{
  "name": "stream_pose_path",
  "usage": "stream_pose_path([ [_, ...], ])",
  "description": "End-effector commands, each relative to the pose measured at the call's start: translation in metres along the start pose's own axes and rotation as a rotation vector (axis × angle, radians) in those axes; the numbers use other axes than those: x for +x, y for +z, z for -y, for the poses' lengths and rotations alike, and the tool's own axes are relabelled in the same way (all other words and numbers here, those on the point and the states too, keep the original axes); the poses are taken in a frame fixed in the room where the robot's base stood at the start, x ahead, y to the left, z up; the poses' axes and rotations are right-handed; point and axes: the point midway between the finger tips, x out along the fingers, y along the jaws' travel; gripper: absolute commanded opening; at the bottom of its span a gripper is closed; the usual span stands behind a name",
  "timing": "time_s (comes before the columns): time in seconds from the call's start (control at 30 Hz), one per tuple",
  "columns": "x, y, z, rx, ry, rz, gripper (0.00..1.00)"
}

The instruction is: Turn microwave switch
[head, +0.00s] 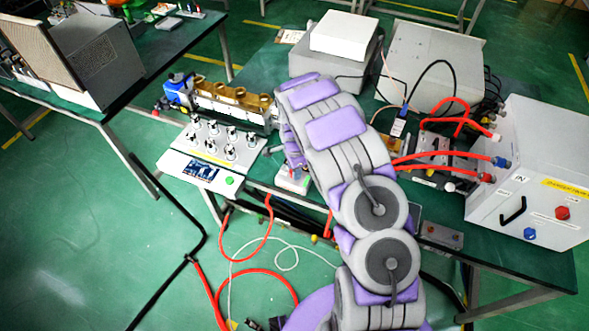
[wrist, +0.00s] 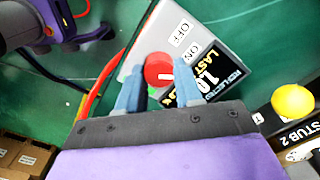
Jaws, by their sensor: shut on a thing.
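The microwave switch is a round red knob (wrist: 157,68) with a white mark on its right side, on a grey box (wrist: 205,28) in the wrist view. OFF and ON labels are printed above and right of the knob. My gripper (wrist: 160,66) has its two blue fingers on either side of the knob, shut on it. The exact contact points are hard to see. In the head view, a small pale box (head: 293,181) shows at the table's front edge beside my arm, which hides most of my gripper and the knob.
A black display panel (wrist: 205,86) lies right of the knob. A yellow knob (wrist: 292,101) by a STUB 2 label is farther right. Red cables (wrist: 98,88) run left of the box. A panel of several silver knobs (head: 215,140) stands left of my arm; a grey cabinet (head: 540,165) is at right.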

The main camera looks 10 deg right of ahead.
Motion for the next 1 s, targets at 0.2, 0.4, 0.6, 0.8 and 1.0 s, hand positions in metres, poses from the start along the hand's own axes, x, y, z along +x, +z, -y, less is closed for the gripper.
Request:
stream_pose_path([
  [0.2, -0.0021, 0.0000, 0.0030, 0.012, -0.009, -0.001, 0.04],
  [0.4, -0.0022, 0.0000, 0.0033, 0.012, -0.009, 0.000, 0.04],
  [0.6, -0.0017, 0.0001, 0.0025, 0.011, -0.007, 0.000, 0.50],
  [0.8, -0.0011, 0.0001, 0.0013, 0.010, -0.004, 0.000, 0.60],
  [1.0, -0.0034, 0.0000, 0.0011, 0.010, -0.004, 0.000, 0.60],
])
